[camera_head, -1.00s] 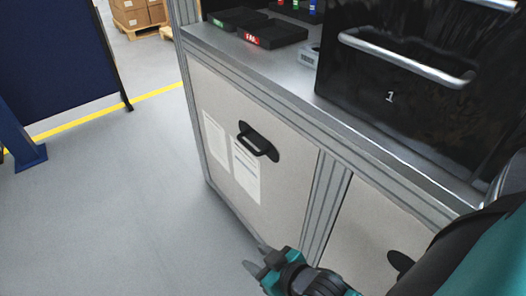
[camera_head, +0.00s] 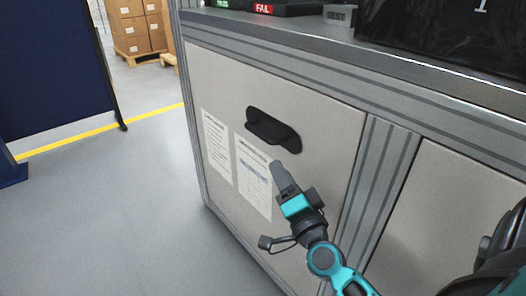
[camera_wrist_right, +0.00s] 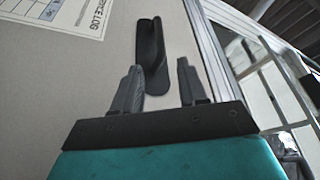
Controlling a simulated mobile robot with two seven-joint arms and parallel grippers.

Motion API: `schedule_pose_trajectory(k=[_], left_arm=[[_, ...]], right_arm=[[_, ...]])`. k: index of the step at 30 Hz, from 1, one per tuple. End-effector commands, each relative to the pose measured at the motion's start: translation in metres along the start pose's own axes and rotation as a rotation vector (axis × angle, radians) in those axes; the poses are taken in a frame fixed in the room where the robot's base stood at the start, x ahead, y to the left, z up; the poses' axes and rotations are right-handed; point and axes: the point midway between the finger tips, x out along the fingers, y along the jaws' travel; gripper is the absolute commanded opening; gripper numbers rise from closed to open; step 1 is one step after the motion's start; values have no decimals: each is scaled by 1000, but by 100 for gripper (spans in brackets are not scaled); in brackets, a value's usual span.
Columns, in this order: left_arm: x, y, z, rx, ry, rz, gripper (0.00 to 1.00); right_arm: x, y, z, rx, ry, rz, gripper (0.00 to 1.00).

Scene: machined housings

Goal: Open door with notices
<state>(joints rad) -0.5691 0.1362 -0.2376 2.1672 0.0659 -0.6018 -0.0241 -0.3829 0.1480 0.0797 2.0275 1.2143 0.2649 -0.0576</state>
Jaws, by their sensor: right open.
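The door with notices (camera_head: 325,120) is a beige panel in the grey-framed cabinet, and it looks closed. Two white notice sheets (camera_head: 253,172) are on its left half. Its black handle (camera_head: 272,130) is near the upper middle. My right gripper (camera_head: 280,172) is just below the handle and in front of the panel, apart from the handle as far as I can tell. In the right wrist view its two fingers (camera_wrist_right: 160,80) are spread, with the handle (camera_wrist_right: 152,55) ahead between them and nothing held. My left gripper is not seen.
A metal worktop edge (camera_head: 400,68) runs above the door, with black trays marked FAIL (camera_head: 285,8) on it. A second beige panel (camera_head: 450,210) is to the right. Clear grey floor (camera_head: 110,210) lies to the left, with a blue partition (camera_head: 55,65) beyond.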

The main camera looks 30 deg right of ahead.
Motion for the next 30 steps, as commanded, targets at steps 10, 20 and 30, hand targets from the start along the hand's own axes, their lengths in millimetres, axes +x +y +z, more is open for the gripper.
schedule_pose_trajectory(k=[10, 20, 30], left_arm=[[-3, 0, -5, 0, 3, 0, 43], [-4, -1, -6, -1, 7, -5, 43], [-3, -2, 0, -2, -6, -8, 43]], right_arm=[[45, -2, -3, 8, 10, -1, 42], [103, -1, -2, 7, 6, 0, 42], [128, 0, -1, 6, 3, 1, 42]])
